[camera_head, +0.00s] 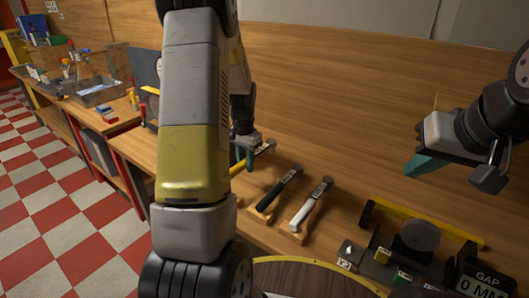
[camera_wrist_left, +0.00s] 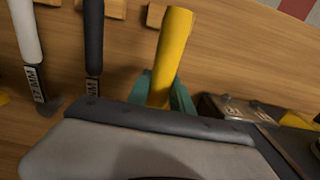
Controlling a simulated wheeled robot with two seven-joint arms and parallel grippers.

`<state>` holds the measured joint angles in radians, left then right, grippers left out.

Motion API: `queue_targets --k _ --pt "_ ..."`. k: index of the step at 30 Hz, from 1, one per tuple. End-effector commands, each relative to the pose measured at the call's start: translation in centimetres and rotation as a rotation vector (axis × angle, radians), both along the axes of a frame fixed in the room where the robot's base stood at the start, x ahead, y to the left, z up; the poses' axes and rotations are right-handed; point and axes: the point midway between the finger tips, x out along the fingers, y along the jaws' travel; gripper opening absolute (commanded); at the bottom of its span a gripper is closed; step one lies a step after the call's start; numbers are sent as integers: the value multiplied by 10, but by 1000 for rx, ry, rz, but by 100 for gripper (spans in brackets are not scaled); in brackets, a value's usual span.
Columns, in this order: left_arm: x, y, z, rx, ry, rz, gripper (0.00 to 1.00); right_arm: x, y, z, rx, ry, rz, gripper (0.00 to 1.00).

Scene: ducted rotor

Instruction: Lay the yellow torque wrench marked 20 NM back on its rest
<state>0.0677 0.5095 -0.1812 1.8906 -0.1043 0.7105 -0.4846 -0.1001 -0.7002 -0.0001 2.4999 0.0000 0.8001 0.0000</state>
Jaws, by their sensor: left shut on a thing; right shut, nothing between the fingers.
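My left gripper (camera_head: 243,158) is shut on the yellow torque wrench (camera_wrist_left: 174,45). In the left wrist view its teal fingers (camera_wrist_left: 163,95) close around the yellow handle. In the head view my left arm hides part of the wrench; a bit of yellow handle (camera_head: 238,169) shows beside the fingers. I cannot read its marking. Small wooden rest blocks (camera_wrist_left: 155,15) lie near the handle's end in the wrist view; I cannot tell whether the wrench touches one. My right gripper (camera_head: 422,166) is shut and empty above the bench at the right.
A black-handled wrench (camera_head: 270,197) and a white-handled wrench (camera_head: 305,210) lie side by side on wooden blocks to the right. A yellow-barred fixture (camera_head: 420,222) and a gap display (camera_head: 484,283) stand at front right. Trays and tools (camera_head: 97,92) fill the far left bench.

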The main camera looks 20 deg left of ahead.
Motion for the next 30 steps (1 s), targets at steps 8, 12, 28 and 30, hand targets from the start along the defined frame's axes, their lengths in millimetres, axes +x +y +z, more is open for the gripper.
queue_targets --k 8,12,28,30 --pt "-1 0 -2 -1 -2 1 0 0 0 0 0 0 0 0" --pt "-1 0 -13 -1 -2 1 0 0 0 0 0 0 0 0" --pt "-1 0 -56 -1 -3 2 0 0 0 0 0 0 0 0" --pt "-1 0 -57 -1 -3 2 0 0 0 0 0 0 0 0"
